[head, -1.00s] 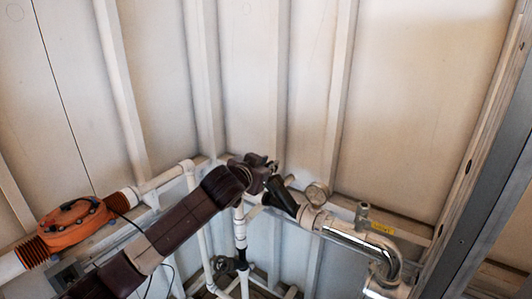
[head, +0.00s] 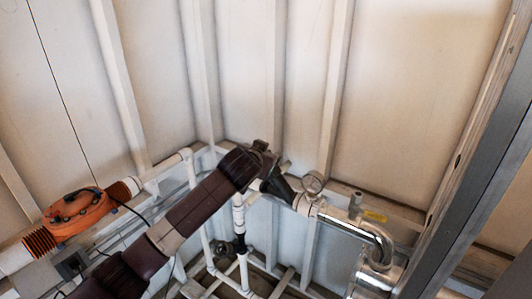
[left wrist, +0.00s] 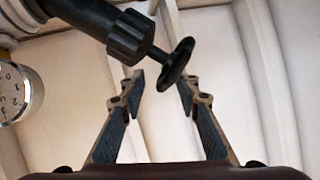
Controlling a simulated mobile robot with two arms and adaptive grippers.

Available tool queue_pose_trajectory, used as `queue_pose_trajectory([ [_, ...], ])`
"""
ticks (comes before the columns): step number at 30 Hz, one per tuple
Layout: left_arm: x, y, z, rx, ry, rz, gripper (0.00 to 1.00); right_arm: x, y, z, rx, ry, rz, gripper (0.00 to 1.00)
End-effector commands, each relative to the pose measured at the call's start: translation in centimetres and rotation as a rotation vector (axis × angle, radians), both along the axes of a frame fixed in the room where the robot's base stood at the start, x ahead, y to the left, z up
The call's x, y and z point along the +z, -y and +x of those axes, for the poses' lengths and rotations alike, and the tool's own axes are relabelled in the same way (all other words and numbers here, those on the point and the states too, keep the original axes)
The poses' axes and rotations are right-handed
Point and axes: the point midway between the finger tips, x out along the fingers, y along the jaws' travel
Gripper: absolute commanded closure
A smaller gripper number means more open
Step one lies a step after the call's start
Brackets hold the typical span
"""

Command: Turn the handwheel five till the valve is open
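In the left wrist view, a black handwheel (left wrist: 178,62) sits on a short stem from a black ribbed valve bonnet (left wrist: 130,36). My left gripper (left wrist: 160,82) is open, its two fingers spread. The wheel is near the fingertips, closer to the right one; I cannot tell whether they touch. In the head view, my left arm reaches up from the lower left, and the left gripper (head: 263,153) is at the black valve body (head: 278,187). The wheel is hidden there behind the gripper. My right gripper is not in view.
A pressure gauge (head: 313,182) stands right of the valve, followed by a chrome pipe bend (head: 378,240). An orange unit (head: 76,212) is at left. Another black valve (head: 226,248) is on white pipes below. Panelled walls stand close behind; a metal frame (head: 480,160) is at right.

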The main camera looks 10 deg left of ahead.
Motion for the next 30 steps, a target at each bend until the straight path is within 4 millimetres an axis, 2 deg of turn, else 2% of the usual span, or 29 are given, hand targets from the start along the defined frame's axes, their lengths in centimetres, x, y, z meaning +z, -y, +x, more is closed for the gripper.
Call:
queue_pose_trajectory([
  [1,-0.5,-0.1,-0.1,0.002,-0.009,0.001,0.69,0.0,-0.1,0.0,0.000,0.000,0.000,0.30],
  [9,-0.2,-0.3,-0.1,0.004,-0.004,0.003,0.69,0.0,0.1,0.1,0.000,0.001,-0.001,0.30],
  [14,0.5,-0.3,-1.1,0.003,0.000,0.003,0.69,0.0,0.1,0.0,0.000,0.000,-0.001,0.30],
  [30,4.0,-0.5,-8.9,0.002,0.000,0.004,0.69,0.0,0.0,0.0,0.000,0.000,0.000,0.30],
])
